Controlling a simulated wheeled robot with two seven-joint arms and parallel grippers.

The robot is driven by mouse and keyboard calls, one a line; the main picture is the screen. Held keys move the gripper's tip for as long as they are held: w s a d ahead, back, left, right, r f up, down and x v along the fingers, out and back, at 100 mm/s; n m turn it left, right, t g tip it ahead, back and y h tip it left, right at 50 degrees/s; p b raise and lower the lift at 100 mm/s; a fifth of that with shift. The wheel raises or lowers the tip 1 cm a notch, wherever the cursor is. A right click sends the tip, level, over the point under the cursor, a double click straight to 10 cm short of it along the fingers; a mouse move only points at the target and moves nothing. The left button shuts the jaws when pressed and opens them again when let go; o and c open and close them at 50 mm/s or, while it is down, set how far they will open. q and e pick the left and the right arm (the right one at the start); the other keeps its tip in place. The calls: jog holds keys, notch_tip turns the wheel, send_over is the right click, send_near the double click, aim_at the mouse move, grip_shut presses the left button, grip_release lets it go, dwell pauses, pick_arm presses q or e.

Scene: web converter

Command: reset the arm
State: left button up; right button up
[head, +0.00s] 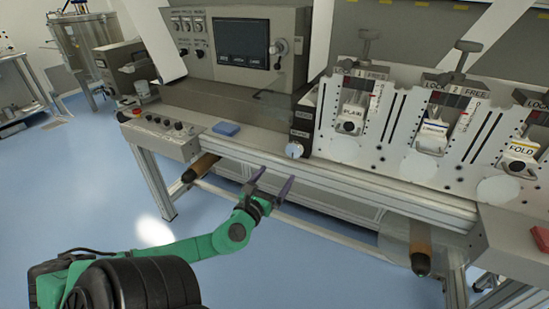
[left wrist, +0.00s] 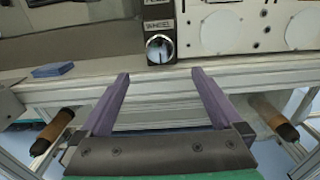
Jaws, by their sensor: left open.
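My left gripper (head: 272,186) is on the green arm that comes in from the left. Its purple fingers are apart and empty, in front of the machine's front rail. In the left wrist view the left gripper (left wrist: 165,95) shows both fingers spread, with nothing between them but the rail behind. A white knob (head: 294,150) on a dark plate sits above and just beyond the fingertips. In the left wrist view the knob (left wrist: 160,48) stands above the gap between the fingers. My right gripper is in neither view.
A blue block (head: 226,129) lies on the ledge left of the knob. The control box (head: 160,135) with buttons is further left. Brown rollers (head: 201,167) stick out below the rail. Lever units labelled LOCK and FREE (head: 352,115) stand at right. Blue floor (head: 330,265) is open in front.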

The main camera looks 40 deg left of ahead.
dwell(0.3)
pick_arm(q)
jog(key=s+a+f+n+g+y, duration=0.1)
jog(key=s+a+f+n+g, duration=0.2)
jog(key=f, duration=0.4)
jog(key=s+a+f+n+g+y, duration=0.1)
jog(key=a+f+n+g, duration=0.1)
jog(key=a+f+n, duration=0.4)
jog(key=s+f+n+g+h, duration=0.1)
jog(key=s+f+n+g, duration=0.4)
jog(key=f, duration=0.6)
jog(key=s+f+n+g+h, duration=0.1)
jog(key=s+f+n, duration=0.2)
jog(key=s+f, duration=0.5)
jog(key=s+d+f+n+g+h, duration=0.2)
jog(key=s+d+f+n+h, duration=0.1)
jog(key=s+d+f+n, duration=0.3)
jog(key=s+d+f+n+g+h, duration=0.2)
jog(key=s+d+f+n, duration=0.4)
jog(key=d+f, duration=0.9)
jog(key=s+d+g, duration=0.1)
jog(key=s, duration=0.2)
jog(key=shift+s+d+f+n+h, duration=0.2)
jog(key=shift+s+d+n+h, duration=0.15)
jog(key=shift+d+n+h, duration=0.05)
